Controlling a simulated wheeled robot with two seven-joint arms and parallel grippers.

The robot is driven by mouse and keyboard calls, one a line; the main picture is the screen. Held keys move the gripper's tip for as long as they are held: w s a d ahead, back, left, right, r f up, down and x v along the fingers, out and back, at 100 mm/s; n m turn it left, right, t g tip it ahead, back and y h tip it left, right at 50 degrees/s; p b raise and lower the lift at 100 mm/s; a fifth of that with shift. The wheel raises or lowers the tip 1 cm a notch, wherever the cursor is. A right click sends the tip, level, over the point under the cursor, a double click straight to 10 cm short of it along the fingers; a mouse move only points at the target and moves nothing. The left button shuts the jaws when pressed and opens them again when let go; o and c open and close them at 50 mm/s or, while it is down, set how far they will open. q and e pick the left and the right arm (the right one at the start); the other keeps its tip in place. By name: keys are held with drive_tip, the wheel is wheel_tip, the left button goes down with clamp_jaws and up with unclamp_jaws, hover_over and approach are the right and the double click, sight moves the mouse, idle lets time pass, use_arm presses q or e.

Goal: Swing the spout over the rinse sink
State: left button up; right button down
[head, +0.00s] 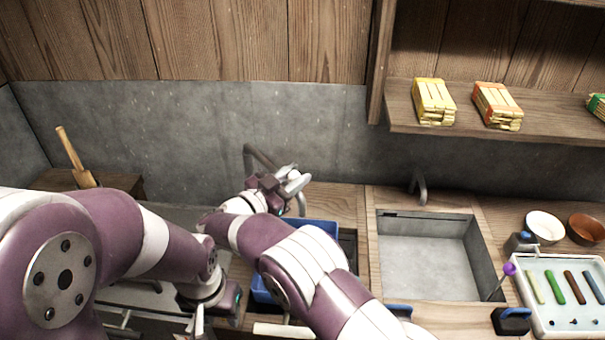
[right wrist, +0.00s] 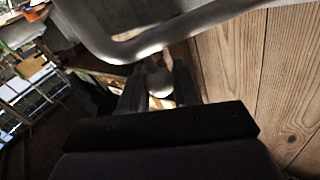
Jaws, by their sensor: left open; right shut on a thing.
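The grey metal spout (head: 262,158) rises in front of the back wall and bends to the right. My right gripper (head: 292,182) is shut on it near its outer end. In the right wrist view the tube (right wrist: 150,46) crosses above the fingers (right wrist: 158,85), and a pale rounded part sits between them. A square grey sink basin (head: 425,262) lies empty to the right of the gripper, with a short grey tap (head: 418,186) behind it. My left gripper (head: 198,322) is open, low at the left. My arms hide much of the counter below the spout.
A blue tub (head: 322,227) is partly hidden behind my right arm. A wooden-handled tool (head: 70,148) stands at the left. A white tray (head: 552,268) with coloured sticks and two bowls (head: 545,226) are at the right. A shelf (head: 470,130) with packets overhangs the back right.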

drive_tip(key=shift+s+a+r, duration=0.15)
drive_tip(key=shift+a, duration=0.05)
idle(0.3)
drive_tip(key=c, duration=0.8)
unclamp_jaws()
drive_tip(key=shift+c, duration=0.2)
